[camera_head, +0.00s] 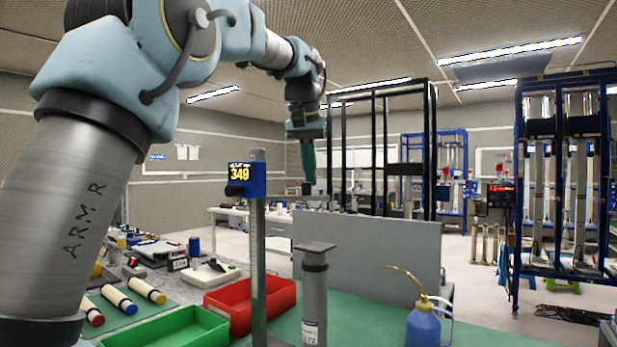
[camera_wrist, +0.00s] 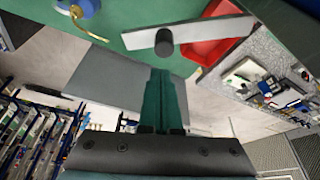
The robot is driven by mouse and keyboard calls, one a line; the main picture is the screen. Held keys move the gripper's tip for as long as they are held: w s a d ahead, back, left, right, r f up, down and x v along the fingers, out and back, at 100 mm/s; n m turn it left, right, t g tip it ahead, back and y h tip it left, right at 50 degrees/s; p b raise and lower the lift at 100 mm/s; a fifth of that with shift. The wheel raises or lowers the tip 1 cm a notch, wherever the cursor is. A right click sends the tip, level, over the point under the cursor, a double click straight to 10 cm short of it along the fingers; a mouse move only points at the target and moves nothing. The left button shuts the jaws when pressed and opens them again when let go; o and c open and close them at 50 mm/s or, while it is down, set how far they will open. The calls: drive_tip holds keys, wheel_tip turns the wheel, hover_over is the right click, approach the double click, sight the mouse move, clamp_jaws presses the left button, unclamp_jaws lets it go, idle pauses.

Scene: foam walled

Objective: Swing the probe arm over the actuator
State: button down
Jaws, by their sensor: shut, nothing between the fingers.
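A grey upright cylinder with a flat dark top, which looks like the actuator (camera_head: 315,298), stands on the green mat. Left of it stands a tall post (camera_head: 259,235) with a blue display box (camera_head: 246,176) reading 349. In the wrist view, a pale flat bar with a dark round knob, which looks like the probe arm (camera_wrist: 215,30), runs across the upper middle. I cannot clearly make out this bar in the head view. My gripper (camera_head: 308,180) points down beyond the post, shut and empty. Its green fingers (camera_wrist: 162,78) show apart from the bar in the wrist view.
A grey panel (camera_head: 375,255) stands behind the cylinder. A blue bottle with a bent spout (camera_head: 423,325) is to its right. A red bin (camera_head: 228,305) and a green bin (camera_head: 165,332) lie to the left. Black-framed racks stand farther back.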

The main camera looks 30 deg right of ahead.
drive_tip(key=shift+s+a+f, duration=0.1)
drive_tip(key=shift+s+a, duration=0.35)
drive_tip(key=shift+s, duration=0.1)
drive_tip(key=shift+s, duration=0.1)
